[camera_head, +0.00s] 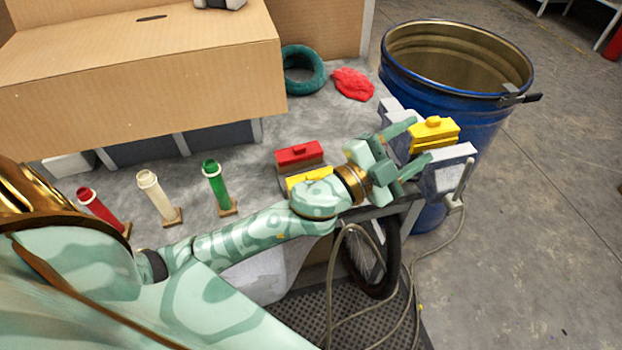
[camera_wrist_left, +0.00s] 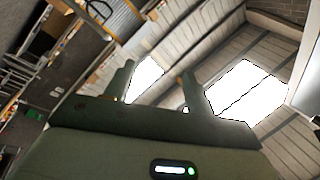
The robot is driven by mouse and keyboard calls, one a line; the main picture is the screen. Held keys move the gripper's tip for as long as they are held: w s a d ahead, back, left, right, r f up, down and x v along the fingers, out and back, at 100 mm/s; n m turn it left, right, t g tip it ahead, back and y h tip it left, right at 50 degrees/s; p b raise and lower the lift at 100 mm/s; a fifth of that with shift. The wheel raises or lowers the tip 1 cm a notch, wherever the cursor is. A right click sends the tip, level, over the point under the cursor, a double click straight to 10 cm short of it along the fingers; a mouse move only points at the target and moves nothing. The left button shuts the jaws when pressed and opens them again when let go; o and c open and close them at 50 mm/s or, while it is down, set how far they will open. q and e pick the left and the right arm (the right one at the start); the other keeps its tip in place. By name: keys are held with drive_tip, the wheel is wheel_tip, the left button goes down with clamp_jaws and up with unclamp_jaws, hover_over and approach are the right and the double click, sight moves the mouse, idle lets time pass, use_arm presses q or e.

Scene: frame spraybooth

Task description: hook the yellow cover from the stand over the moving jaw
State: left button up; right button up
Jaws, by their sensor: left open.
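A yellow cover (camera_head: 434,131) with a knob on top is at the grey vise, between its far jaw (camera_head: 396,112) and its near jaw (camera_head: 450,168), which has the handle. I cannot tell which jaw, if any, it hooks over. My left gripper (camera_head: 418,143) is open, its fingers apart just left of this cover. In the left wrist view its fingers (camera_wrist_left: 158,88) show with nothing between them. A second yellow cover (camera_head: 308,179) and a red cover (camera_head: 299,155) sit on the stand, the yellow one partly hidden by my left arm. My right gripper is out of view.
A blue drum (camera_head: 450,80) stands behind the vise. Red, white and green tubes (camera_head: 212,175) stand at the left of the bench. A cardboard box (camera_head: 140,90), a green ring (camera_head: 303,70) and a red cloth (camera_head: 352,84) lie behind. A hose (camera_head: 385,310) hangs at the front.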

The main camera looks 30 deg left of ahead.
use_arm(q)
drive_tip(key=s+d+r+m+g+h, duration=0.2)
drive_tip(key=d+r+m+g+h, duration=0.3)
drive_tip(key=m+h, duration=0.3)
drive_tip(key=m+g+y, duration=0.2)
drive_tip(key=g+y, duration=1.2)
drive_tip(key=y, duration=0.3)
hover_over(312, 173)
wheel_tip(312, 173, down, 6)
drive_tip(key=f, duration=0.3)
drive_tip(key=f+b, duration=0.1)
drive_tip(key=f, duration=0.6)
drive_tip(key=shift+s+a+f+b, duration=0.1)
drive_tip(key=shift+a+f+b, duration=0.2)
drive_tip(key=shift+b, duration=0.1)
drive_tip(key=f, duration=0.4)
drive_tip(key=f+b, duration=0.1)
drive_tip(key=shift+d+f, duration=0.25)
drive_tip(key=shift+f, duration=0.15)
drive_tip(key=shift+r, duration=0.1)
clamp_jaws()
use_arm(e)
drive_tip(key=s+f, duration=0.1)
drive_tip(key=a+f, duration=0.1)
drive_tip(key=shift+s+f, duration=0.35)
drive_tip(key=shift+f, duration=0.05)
